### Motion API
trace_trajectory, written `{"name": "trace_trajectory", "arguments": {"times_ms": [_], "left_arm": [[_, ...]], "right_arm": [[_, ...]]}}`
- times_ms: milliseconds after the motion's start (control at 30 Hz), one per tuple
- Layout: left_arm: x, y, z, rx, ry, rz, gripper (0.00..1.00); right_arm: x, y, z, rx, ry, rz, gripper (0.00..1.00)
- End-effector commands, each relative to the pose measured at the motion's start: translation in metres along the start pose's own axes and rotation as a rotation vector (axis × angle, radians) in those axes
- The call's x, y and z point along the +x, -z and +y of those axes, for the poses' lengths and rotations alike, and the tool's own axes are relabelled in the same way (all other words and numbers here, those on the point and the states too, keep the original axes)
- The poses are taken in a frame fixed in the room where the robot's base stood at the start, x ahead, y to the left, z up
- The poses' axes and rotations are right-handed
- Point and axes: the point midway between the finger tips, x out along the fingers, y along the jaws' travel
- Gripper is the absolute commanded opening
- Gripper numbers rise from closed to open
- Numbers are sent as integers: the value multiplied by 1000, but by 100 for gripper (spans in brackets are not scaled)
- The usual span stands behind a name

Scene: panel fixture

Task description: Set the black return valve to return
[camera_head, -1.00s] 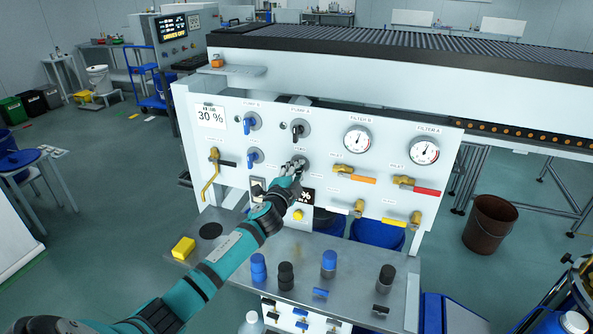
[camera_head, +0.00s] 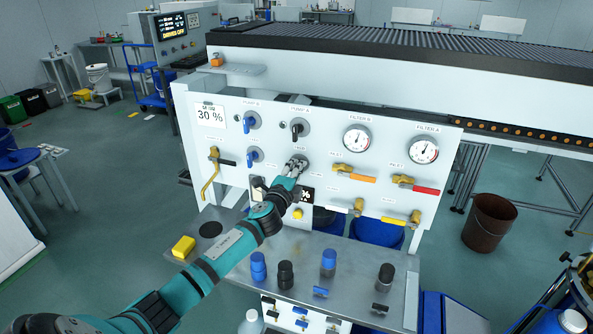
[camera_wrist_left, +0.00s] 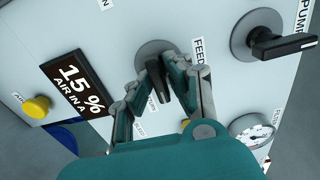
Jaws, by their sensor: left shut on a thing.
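The black valve handle (camera_wrist_left: 155,82) shows in the left wrist view on a round grey plate, with the label FEED beside it. In the head view its grey plate (camera_head: 299,161) sits below the black Pump A knob (camera_head: 298,129), and my gripper mostly covers the handle. My left gripper (camera_head: 291,173) is at this valve. In the left wrist view its two fingers (camera_wrist_left: 160,84) stand on both sides of the handle, shut on it. The valve's pointing direction is hard to read. My right gripper is not in view.
Blue knobs (camera_head: 250,123) sit to the left on the white panel. Brass valves with orange (camera_head: 362,178) and red handles sit to the right. A yellow button (camera_head: 297,214) is below. Blue and black capped bottles (camera_head: 328,262) stand on the metal shelf.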

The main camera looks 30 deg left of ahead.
Motion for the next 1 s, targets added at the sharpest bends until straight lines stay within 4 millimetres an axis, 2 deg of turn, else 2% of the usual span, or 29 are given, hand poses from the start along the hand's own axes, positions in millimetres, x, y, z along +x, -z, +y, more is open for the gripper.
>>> {"name": "trace_trajectory", "arguments": {"times_ms": [167, 200, 333, 667, 767, 1000], "left_arm": [[0, 1, 2, 0, -2, 2, 0], [0, 1, 2, 0, -2, 2, 18], [0, 1, 1, -1, -2, 1, 35], [-4, 0, 1, -1, -1, 1, 35], [-17, 0, 2, -1, -2, 1, 35], [-68, 1, 3, 0, -4, 4, 35]], "right_arm": [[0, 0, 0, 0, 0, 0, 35], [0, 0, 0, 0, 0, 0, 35], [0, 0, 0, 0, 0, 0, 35], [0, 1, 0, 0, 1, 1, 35], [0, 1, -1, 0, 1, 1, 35], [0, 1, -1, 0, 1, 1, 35]]}}
